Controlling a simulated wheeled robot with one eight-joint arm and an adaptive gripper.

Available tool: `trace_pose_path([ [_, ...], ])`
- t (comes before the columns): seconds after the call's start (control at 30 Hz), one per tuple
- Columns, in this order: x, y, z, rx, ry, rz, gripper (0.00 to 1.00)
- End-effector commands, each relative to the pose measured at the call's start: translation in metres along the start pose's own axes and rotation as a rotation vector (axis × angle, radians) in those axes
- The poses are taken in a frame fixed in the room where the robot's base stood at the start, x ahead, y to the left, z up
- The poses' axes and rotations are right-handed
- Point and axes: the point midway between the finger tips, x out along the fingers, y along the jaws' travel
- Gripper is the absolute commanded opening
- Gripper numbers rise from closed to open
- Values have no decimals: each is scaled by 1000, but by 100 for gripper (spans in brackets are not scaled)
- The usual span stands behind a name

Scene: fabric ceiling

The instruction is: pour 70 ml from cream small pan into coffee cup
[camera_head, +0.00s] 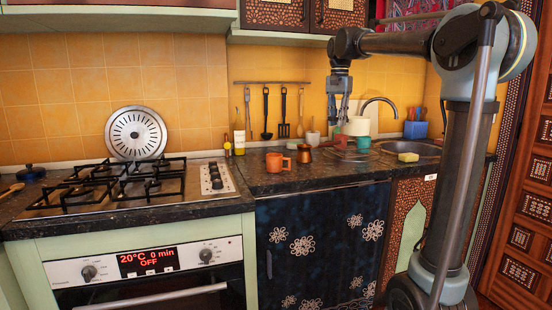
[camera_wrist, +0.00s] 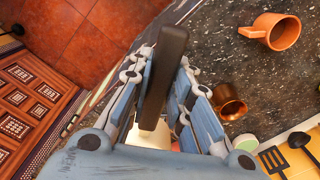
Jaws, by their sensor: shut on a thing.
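The cream small pan (camera_head: 356,126) is held up over the counter near the sink in the head view. My gripper (camera_head: 342,108) is shut on its dark handle (camera_wrist: 165,65), which runs between the fingers (camera_wrist: 158,90) in the wrist view. Only a little of the cream body (camera_wrist: 150,137) shows there; the rest is hidden by my gripper. An orange cup (camera_head: 276,161) stands on the counter, left of and apart from the pan. It also shows at the upper right of the wrist view (camera_wrist: 270,30). The pan's contents are not visible.
A copper pot (camera_head: 304,154) stands beside the orange cup, and a white cup (camera_head: 312,138) stands behind. Glassy dishes (camera_head: 350,152) lie below the pan. The sink (camera_head: 412,148) is right; the gas hob (camera_head: 140,184) is left. Utensils hang on the wall.

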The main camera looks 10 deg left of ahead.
Motion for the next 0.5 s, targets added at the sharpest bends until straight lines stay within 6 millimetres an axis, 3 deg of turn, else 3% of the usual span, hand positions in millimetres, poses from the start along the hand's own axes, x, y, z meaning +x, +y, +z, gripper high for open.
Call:
trace_pose_path([
  [0.13,0,1,-1,-2,1,0,0],
  [0.27,4,-12,9,-48,0,0,0],
  [0.5,18,-65,62,-252,1,0,0],
])
